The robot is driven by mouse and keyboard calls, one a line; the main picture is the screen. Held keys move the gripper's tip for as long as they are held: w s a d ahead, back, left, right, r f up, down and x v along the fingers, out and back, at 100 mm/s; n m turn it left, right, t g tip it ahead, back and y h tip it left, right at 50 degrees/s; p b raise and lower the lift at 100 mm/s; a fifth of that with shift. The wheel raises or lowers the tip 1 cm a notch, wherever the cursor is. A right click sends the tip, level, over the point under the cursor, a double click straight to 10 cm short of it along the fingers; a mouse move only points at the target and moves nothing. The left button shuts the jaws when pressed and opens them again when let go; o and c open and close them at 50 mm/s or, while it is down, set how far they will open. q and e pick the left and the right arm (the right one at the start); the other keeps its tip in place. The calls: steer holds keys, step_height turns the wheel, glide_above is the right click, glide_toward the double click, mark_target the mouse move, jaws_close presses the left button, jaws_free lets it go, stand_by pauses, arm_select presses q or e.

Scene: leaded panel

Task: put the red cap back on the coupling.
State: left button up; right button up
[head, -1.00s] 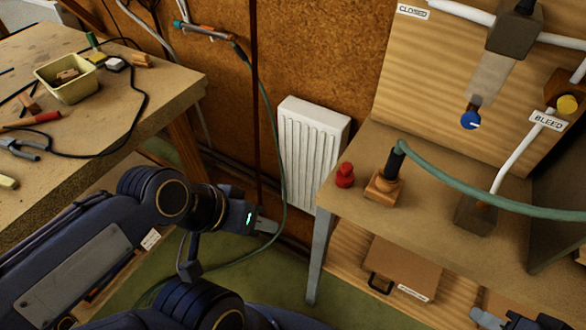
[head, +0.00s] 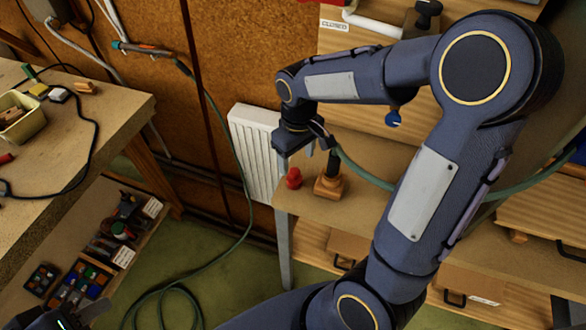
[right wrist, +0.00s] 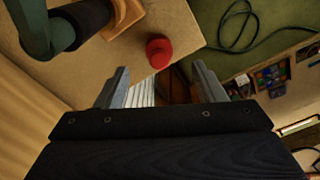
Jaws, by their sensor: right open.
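The red cap (head: 293,178) stands on the tan bench top near its left edge. It also shows in the right wrist view (right wrist: 159,52), just beyond and between my fingertips, not touched by them. In the right wrist view the coupling (right wrist: 82,20) is at the upper left. My right gripper (right wrist: 162,85) is open and empty, above the bench near the cap. My left gripper (head: 85,318) is partly cut off at the lower left; its jaws are unclear.
The green hose (head: 365,176) runs right from the coupling, passing behind my right arm. A white radiator (head: 252,150) stands left of the bench. A workbench (head: 90,150) with a yellow tray (head: 22,122) is at the left. Bare bench top lies around the cap.

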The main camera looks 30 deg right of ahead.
mark_target(295, 171)
steer(key=shift+w+f, duration=0.2)
steer(key=shift+f, duration=0.1)
step_height(295, 171, down, 7)
steer(key=shift+f+p, duration=0.2)
steer(key=shift+p, duration=0.4)
steer(key=c, duration=1.1)
steer(key=shift+o, duration=0.2)
steer(key=shift+r, duration=0.15)
